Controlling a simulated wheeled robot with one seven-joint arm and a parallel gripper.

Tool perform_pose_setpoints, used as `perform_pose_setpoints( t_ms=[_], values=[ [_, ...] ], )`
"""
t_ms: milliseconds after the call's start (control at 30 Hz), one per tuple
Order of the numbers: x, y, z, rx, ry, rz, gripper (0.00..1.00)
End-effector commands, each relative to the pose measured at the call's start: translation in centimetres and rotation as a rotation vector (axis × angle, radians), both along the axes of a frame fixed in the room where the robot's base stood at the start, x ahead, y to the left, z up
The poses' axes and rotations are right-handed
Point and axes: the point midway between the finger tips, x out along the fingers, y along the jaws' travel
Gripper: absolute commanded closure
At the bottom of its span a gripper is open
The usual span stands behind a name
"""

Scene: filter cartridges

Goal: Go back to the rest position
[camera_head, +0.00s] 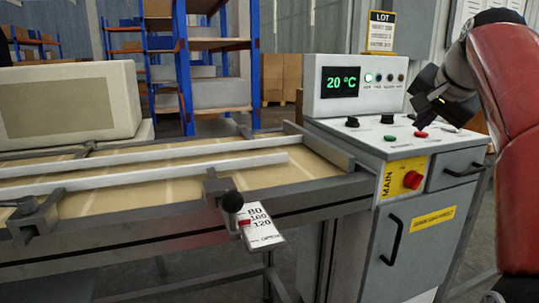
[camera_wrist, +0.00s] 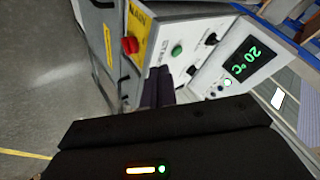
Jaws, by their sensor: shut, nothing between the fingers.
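My gripper (camera_head: 432,98) is at the right of the head view, in front of the wall and above the right end of the control cabinet (camera_head: 432,225). In the wrist view its dark fingers (camera_wrist: 158,88) are shut together with nothing between them. They point toward the cabinet's sloped panel and appear apart from it. My red and grey arm covers the right edge of the head view and hides what lies behind it.
A console with a green "20 °C" display (camera_head: 341,82) stands on the cabinet. A red knob (camera_head: 412,180) sits on the yellow MAIN plate. Shelves (camera_head: 218,45) stand behind. Floor (camera_wrist: 45,110) is clear beside the cabinet.

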Motion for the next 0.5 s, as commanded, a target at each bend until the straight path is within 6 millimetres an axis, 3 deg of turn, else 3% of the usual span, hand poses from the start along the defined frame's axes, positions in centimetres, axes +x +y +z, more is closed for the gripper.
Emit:
perform_pose_setpoints(
  t_ms=[267,500],
  values=[
    [-2.0,1.6,-2.3,-0.017,0.033,0.060,1.00],
    [-5.3,4.3,-6.1,-0.057,0.078,0.155,1.00]
  ],
)
